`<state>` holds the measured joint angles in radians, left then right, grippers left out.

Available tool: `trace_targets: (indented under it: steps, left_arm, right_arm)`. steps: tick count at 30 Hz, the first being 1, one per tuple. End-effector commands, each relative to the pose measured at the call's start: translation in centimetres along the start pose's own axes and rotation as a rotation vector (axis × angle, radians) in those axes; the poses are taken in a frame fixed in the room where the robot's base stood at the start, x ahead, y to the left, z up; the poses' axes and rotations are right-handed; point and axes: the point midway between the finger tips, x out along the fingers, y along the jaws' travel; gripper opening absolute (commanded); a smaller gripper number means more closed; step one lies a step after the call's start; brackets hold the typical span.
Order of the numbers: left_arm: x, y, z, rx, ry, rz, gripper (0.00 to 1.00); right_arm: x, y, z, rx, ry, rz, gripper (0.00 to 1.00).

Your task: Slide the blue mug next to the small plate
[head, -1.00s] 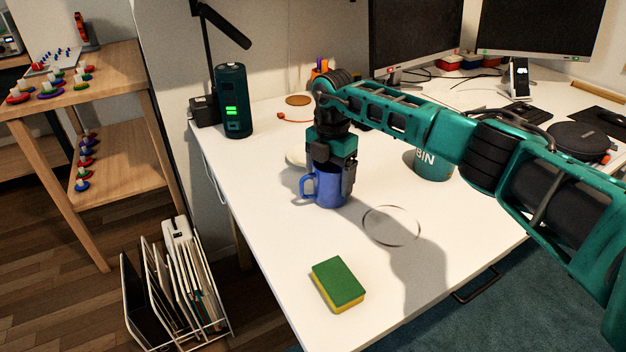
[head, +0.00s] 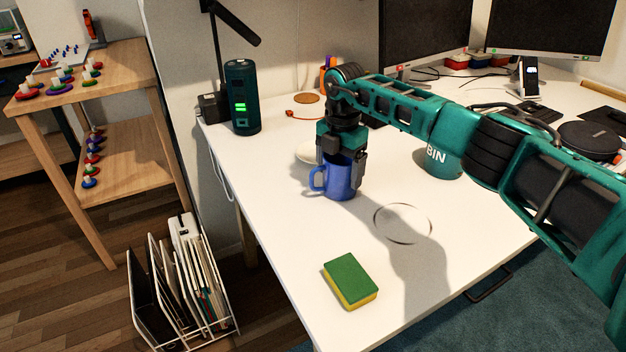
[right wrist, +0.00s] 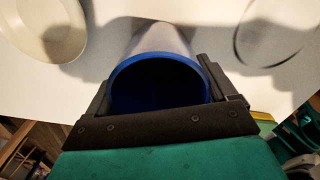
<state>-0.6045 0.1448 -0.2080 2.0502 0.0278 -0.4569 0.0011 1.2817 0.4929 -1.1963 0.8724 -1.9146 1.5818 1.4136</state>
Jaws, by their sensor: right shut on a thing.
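The blue mug (head: 340,180) stands upright on the white desk in the head view, its handle to the left. My right gripper (head: 342,168) is over it from above and shut on it. In the right wrist view the blue mug (right wrist: 158,82) sits between the two dark fingers (right wrist: 158,100), its rim facing the camera. The small plate (head: 308,153) is pale and lies just behind and left of the mug, partly hidden by my gripper. In the right wrist view the small plate (right wrist: 45,28) lies at the upper left, apart from the mug. My left gripper does not show.
A green and yellow sponge (head: 350,281) lies near the front edge. A thin dark ring (head: 402,223) is on the desk right of the mug. A teal bin (head: 440,162) stands behind my arm. A dark green cylinder (head: 242,97) stands at the back left.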

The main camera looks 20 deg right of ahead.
Motion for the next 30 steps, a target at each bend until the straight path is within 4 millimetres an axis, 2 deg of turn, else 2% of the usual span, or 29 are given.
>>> trace_targets:
  steps: [17, 30]
  left_arm:
    - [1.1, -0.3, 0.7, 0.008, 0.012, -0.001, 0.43]
    - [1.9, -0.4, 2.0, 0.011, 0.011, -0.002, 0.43]
  right_arm:
    - [0.0, 0.3, 2.3, 0.001, 0.000, 0.002, 0.42]
    - [0.0, 0.6, 4.0, 0.001, -0.001, 0.002, 0.42]
